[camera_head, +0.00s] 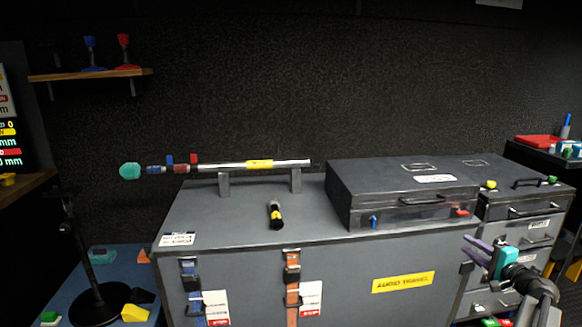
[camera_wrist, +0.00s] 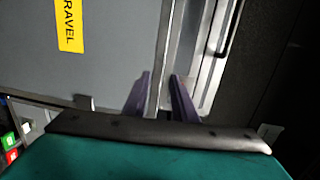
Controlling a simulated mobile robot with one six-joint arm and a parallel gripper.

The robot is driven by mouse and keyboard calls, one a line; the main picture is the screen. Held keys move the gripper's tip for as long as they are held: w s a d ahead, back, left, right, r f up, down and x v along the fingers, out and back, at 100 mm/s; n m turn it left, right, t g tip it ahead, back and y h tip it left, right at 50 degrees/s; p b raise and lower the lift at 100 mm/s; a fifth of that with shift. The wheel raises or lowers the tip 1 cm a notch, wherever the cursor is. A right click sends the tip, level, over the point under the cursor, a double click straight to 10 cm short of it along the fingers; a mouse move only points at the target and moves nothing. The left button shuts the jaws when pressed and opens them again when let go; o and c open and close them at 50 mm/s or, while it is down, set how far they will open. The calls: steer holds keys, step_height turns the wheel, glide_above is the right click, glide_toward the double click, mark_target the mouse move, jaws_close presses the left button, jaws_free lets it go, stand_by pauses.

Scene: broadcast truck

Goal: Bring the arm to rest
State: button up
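My gripper (camera_head: 468,246) is at the lower right of the head view, in front of the grey case's right end. It has purple fingers and a teal body. In the wrist view its two fingers (camera_wrist: 160,75) stand apart with a gap and nothing between them. The fingers point toward the case front and its metal edge. I cannot tell the exact distance to the case.
A large grey case (camera_head: 330,270) with a yellow label (camera_head: 403,282) fills the middle. On it are a dark equipment case (camera_head: 400,185), a silver tube (camera_head: 230,164) on supports and a small black cylinder (camera_head: 276,215). Drawers (camera_head: 525,230) stand at right.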

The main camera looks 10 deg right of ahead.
steer(key=w+a+f+n+g+y+p, duration=0.2)
steer(key=w+a+f, duration=0.2)
steer(key=a+f, duration=0.5)
steer(key=s+a+f+n+g+y+p, duration=0.1)
steer(key=a+f+n+g+p, duration=0.15)
steer(key=a+f, duration=0.6)
steer(key=s+a+f+n+g+y+p, duration=0.15)
steer(key=a+f+g, duration=0.25)
steer(key=a, duration=0.9)
steer(key=s+a+f+n+g+y+p, duration=0.1)
steer(key=s+a+f+n+g, duration=0.15)
steer(key=a+f, duration=0.6)
steer(key=s+a+f+n+g+p, duration=0.2)
steer(key=s+a+f+g, duration=0.1)
steer(key=s+a, duration=0.45)
steer(key=s+a+f+n+g+p, duration=0.1)
steer(key=s+a+f+n+g, duration=0.15)
steer(key=s+a, duration=0.45)
steer(key=s+a+f+n+g+h+p, duration=0.1)
steer(key=s+a+n+g+h+p, duration=0.1)
steer(key=s, duration=0.7)
steer(key=s+a+f+n+g+h+p, duration=0.1)
steer(key=s+a+n+g+h+p, duration=0.1)
steer(key=s, duration=0.7)
steer(key=shift+a+f+n+g+h, duration=0.15)
steer(key=shift+a+n+g+h, duration=0.25)
steer(key=shift+g+h, duration=0.45)
steer(key=shift+s, duration=0.1)
